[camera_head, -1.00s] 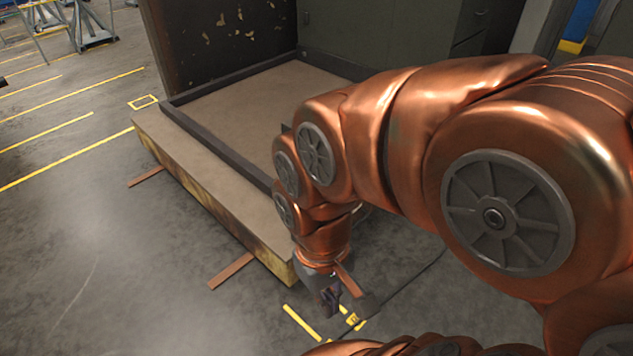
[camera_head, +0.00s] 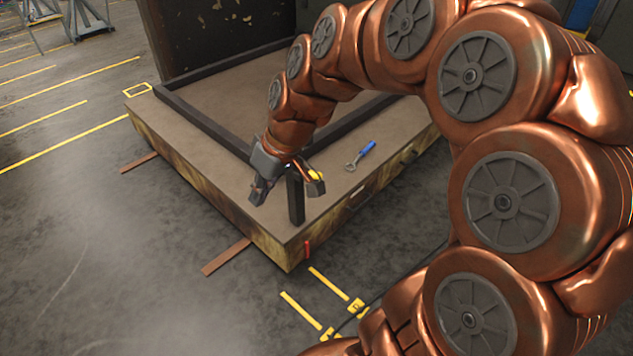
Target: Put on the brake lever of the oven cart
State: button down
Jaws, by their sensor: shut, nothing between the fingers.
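The oven cart appears to be the low wide platform (camera_head: 205,195) with a tan top, a dark raised frame and worn yellow-brown sides. A small red upright piece (camera_head: 307,248) sits on its side near the front corner; it may be the brake lever, but I cannot be sure. My gripper (camera_head: 258,196) is shut and empty, pointing down over the platform's front corner. A short dark post (camera_head: 296,200) stands just right of it. A dark part with yellow (camera_head: 314,183) shows beside the post; I cannot tell what it belongs to.
A wrench with a blue handle (camera_head: 361,154) lies on the platform top. Flat brown bars (camera_head: 227,257) stick out from under the left side. A black cable and yellow marks (camera_head: 330,285) are on the floor. Open floor lies to the left.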

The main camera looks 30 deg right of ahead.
jog(key=w+d+f+t+b, duration=0.2)
jog(key=w+d+f+b, duration=0.2)
jog(key=w+d, duration=0.3)
jog(key=w+d+f+t+b, duration=0.2)
jog(key=w+d+f+b, duration=0.2)
jog(key=w+d, duration=0.3)
jog(key=w+d+f+t+h+b, duration=0.1)
jog(key=w+d+f+b, duration=0.1)
jog(key=d, duration=0.6)
jog(key=w+d+f+m+t+b, duration=0.1)
jog(key=d+f, duration=0.3)
jog(key=d, duration=0.4)
jog(key=shift+w+t+h+b, duration=0.4)
jog(key=shift+t+b, duration=0.1)
jog(key=shift+b, duration=0.05)
jog(key=shift+a+f, duration=0.1)
jog(key=shift+f, duration=0.05)
jog(key=b+x, duration=0.1)
jog(key=x, duration=0.9)
jog(key=shift+f, duration=0.15)
jog(key=shift+s+f, duration=0.5)
jog(key=shift+f, duration=0.35)
jog(key=shift+s+f+b, duration=0.4)
jog(key=shift+f, duration=0.4)
jog(key=shift+d+f+b, duration=0.1)
jog(key=shift+d+b, duration=0.15)
jog(key=shift+b, duration=0.05)
